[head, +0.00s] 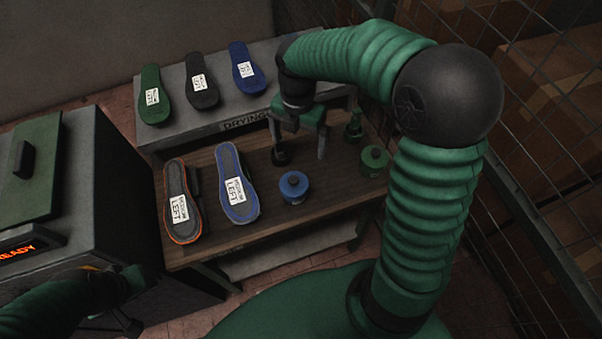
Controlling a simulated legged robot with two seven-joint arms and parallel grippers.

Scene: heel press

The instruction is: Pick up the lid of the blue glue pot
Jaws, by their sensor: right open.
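The blue glue pot (295,193) stands upright on the wooden bench, right of the blue-edged sole. Its lid (293,180) sits on top, with a dark knob in the middle. My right gripper (300,152) is open, just behind and above the blue pot in the picture, its fingers apart and pointing down. It does not appear to touch the pot. A dark pot (281,156) shows by its left finger, partly hidden. My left gripper (117,325) is low at the bottom left, dark and partly cut off; its jaws are unclear.
A green pot (373,163) and a small green item (354,129) stand at the bench's right. Two soles with LEFT labels (181,203) lie on the left. The drying shelf (215,128) behind holds three soles. A grey machine (85,185) stands left; wire mesh (530,150) is right.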

